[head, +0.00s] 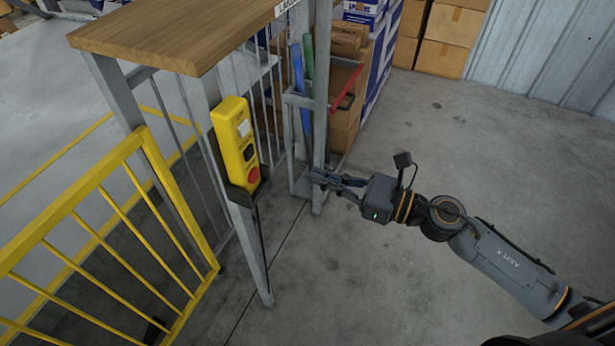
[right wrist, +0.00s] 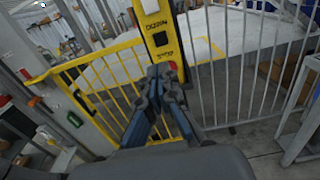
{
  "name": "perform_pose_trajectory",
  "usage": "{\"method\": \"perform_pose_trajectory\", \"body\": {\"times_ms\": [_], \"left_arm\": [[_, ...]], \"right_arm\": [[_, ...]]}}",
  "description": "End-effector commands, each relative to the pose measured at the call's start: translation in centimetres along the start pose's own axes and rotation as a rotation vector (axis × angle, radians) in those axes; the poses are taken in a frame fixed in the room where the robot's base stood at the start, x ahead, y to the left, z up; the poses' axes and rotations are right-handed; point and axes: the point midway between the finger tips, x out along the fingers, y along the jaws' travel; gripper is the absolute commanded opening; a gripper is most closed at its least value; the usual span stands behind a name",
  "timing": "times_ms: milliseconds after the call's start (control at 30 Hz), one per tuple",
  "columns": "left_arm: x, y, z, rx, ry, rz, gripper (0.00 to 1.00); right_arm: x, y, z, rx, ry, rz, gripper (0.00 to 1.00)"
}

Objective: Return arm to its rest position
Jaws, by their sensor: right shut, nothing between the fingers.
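My right arm (head: 505,262) reaches in from the lower right in the head view. Its gripper (head: 318,174) points left, close to the grey metal post and just right of the yellow control box (head: 237,143). In the right wrist view the gripper's fingers (right wrist: 162,72) are together with nothing between them. The yellow box (right wrist: 158,25) shows just beyond the fingertips there; whether they touch it I cannot tell from that view. In the head view the gripper is apart from the box. My left gripper is not in view.
A yellow railing (head: 128,170) stands at the left. A wooden-topped table (head: 170,35) with grey legs and bars is at the upper left. Cardboard boxes (head: 450,35) are stacked at the back. The concrete floor (head: 480,150) at the right is clear.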

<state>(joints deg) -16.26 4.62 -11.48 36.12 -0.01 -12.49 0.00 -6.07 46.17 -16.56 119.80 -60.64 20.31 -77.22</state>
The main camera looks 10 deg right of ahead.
Motion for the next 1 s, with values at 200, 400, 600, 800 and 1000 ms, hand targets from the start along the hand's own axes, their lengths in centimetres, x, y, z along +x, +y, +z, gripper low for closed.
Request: {"method": "perform_pose_trajectory", "body": {"times_ms": [200, 400, 600, 800, 1000], "left_arm": [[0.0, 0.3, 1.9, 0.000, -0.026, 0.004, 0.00], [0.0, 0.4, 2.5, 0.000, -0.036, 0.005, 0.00], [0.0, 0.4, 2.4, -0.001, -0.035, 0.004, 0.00], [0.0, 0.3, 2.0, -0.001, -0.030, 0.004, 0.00], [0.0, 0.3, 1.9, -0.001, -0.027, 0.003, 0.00]], "right_arm": [[-0.3, 0.0, 0.1, -0.001, 0.000, 0.000, 0.00], [-0.2, 0.0, 0.1, -0.001, 0.000, 0.000, 0.00], [-0.3, -0.3, -0.2, 0.016, 0.000, -0.009, 0.00], [-1.2, -5.5, -6.0, 0.372, -0.003, -0.188, 0.00], [-5.6, -11.4, -19.2, 1.020, -0.064, -0.535, 0.00]]}}
